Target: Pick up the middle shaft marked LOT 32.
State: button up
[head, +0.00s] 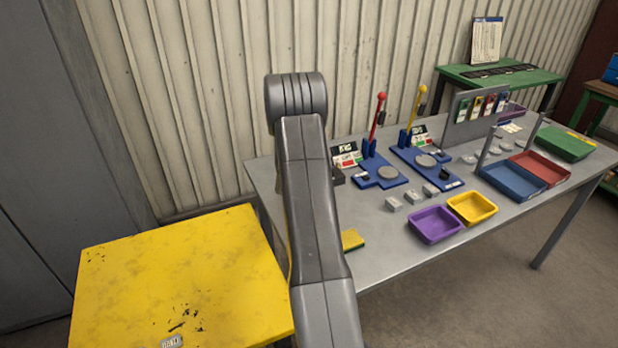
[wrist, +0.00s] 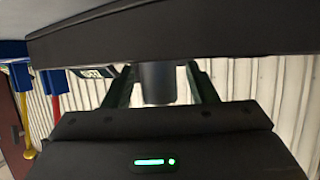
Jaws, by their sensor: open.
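No shaft marked LOT 32 can be made out in either view. My gripper (wrist: 160,80) shows in the wrist view with its two dark green fingers apart. A dark grey cylindrical form shows between the fingers; I cannot tell what it is, and no grip on it is visible. In the head view my raised arm hides the gripper and part of the grey bench. A small plate with unreadable marks (head: 172,342) is cut off at the bottom edge of the yellow surface (head: 180,270).
The grey bench (head: 390,265) bears two blue lever fixtures (head: 383,172) (head: 428,168), a purple tray (head: 435,224), a yellow tray (head: 473,208), and blue (head: 513,181) and red (head: 541,168) trays. A ribbed wall (head: 230,60) stands behind. A green table (head: 500,75) is at the back right.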

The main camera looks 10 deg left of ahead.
grip_shut()
jog(key=shift+r, duration=0.1)
